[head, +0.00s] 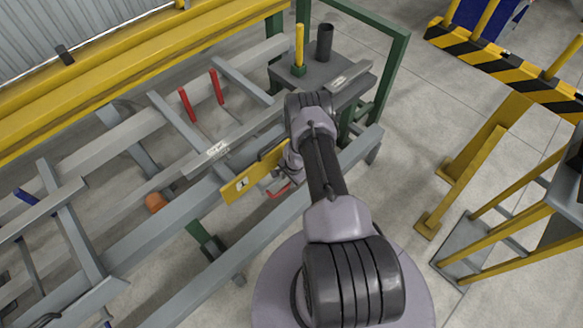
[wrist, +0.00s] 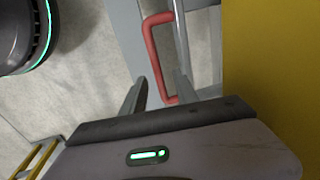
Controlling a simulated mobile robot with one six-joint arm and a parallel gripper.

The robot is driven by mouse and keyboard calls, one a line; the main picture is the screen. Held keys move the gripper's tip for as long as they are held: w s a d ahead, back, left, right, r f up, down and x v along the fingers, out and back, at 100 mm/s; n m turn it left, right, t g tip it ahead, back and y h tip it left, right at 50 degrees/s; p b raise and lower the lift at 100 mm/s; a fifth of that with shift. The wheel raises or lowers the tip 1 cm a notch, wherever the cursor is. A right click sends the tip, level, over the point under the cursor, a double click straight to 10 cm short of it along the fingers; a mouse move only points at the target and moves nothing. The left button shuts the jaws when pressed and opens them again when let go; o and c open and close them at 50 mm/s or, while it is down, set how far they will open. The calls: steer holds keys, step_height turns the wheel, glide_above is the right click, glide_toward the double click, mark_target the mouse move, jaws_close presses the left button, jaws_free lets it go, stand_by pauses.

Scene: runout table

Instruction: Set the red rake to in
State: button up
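A red U-shaped handle (wrist: 149,52) stands just past my fingertips in the wrist view, its lower end between the fingers and partly behind the right one. It also shows in the head view (head: 279,191), below a yellow plate (head: 242,184) marked 1. My gripper (wrist: 162,78) is open, its fingers apart, with no clear grip on the handle. In the head view my gripper (head: 270,183) is at the table's near side, partly hidden by my arm. Two red upright bars (head: 187,105) (head: 217,86) stand on the table; whether they join the handle cannot be told.
Grey frame rails (head: 190,220) run along the table. A labelled grey bar (head: 217,150) lies near the plate. A grey stand (head: 318,84) holds a yellow post and dark cylinder. A striped barrier (head: 500,66) and yellow frame are right. Bare floor lies between.

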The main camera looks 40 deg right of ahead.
step_height(320, 180, up, 13)
steer(key=s+p, duration=0.2)
steer(key=p, duration=0.5)
steer(key=shift+s+r, duration=0.15)
steer(key=shift+s, duration=0.1)
